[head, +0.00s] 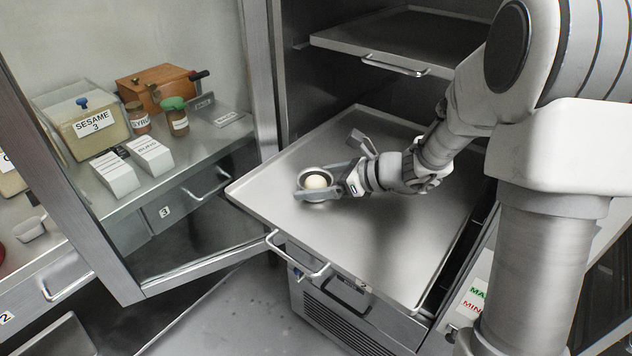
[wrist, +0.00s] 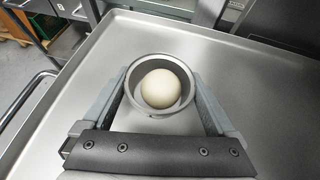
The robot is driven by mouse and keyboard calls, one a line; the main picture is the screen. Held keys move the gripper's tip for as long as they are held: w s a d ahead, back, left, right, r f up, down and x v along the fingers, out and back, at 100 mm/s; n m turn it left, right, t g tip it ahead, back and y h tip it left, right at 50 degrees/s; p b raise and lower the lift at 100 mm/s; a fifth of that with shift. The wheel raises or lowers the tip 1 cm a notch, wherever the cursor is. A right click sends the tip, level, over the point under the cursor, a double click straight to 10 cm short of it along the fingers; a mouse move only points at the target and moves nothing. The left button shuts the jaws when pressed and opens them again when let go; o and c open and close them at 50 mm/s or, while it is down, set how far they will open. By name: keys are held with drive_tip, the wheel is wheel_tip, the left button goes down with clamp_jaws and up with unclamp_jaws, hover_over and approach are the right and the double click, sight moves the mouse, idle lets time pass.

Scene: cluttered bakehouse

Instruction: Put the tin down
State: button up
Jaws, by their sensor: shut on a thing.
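The tin (head: 304,184) is a small round grey cup with a pale, round ball of dough (head: 316,182) inside. My gripper (head: 318,184) is shut on the tin, with one finger on each side of it. In the wrist view the tin (wrist: 134,100) is upright between the fingers, and the dough ball (wrist: 161,88) sits within its rim. The tin is over the pulled-out metal tray (head: 400,235), towards its left front part. I cannot tell whether its base touches the tray.
The tray is bare around the tin. Another tray (head: 415,35) is higher in the cabinet. At left, behind a glass door with a metal frame (head: 200,272), a counter holds a sesame box (head: 98,125), white cartons (head: 150,157) and jars. A handle (head: 300,262) is below the tray's front edge.

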drive_tip(key=o, duration=1)
drive_tip(key=shift+f, duration=0.1)
